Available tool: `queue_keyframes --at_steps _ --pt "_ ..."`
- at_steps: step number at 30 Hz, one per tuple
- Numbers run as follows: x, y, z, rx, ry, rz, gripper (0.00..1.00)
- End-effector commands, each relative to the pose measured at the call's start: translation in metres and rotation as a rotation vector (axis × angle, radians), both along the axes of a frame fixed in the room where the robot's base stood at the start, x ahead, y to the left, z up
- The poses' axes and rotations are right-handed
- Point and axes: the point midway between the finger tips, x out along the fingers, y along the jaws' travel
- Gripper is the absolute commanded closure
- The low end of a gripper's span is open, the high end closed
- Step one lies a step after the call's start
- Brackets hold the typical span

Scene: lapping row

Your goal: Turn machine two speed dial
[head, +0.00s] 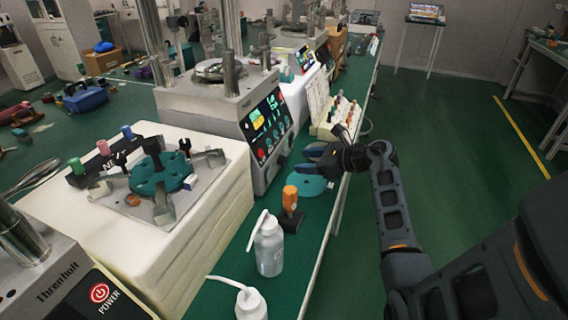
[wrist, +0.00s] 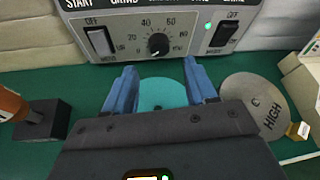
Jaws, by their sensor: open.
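The speed dial (wrist: 158,44) is a small black round knob on the grey control panel (wrist: 120,50) in the wrist view. Numbers including 40 and 60 are printed around it; I cannot tell its exact setting. A rocker switch (wrist: 100,41) is left of the dial and another (wrist: 223,35) right of it. My gripper (wrist: 160,78) is open and empty, its blue fingers apart below the dial and not around it. In the head view my gripper (head: 322,160) is right of the machine (head: 262,128) with the lit screen. The dial cannot be made out there.
A teal disc (wrist: 162,93) lies on the bench below my fingers, with a grey disc marked HIGH (wrist: 262,105) to its right. An orange-handled tool (head: 290,200) stands in a black block, near a white bottle (head: 269,250). A rack of small items (head: 340,118) is beyond my gripper.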

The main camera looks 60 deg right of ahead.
Motion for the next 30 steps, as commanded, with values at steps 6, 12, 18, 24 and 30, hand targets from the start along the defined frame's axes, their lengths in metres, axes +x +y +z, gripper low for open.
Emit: queue_keyframes --at_steps 6,12,18,24,30 --pt "0.033 0.0 -0.012 0.001 0.0 0.003 0.44" --pt "0.051 -0.002 -0.02 0.001 -0.002 0.001 0.44" --pt "0.056 -0.002 -0.022 0.001 -0.002 0.0 0.44" --pt "0.056 -0.002 -0.022 0.002 -0.002 0.0 0.48" --pt "0.056 -0.001 -0.022 0.002 -0.002 0.0 0.68"
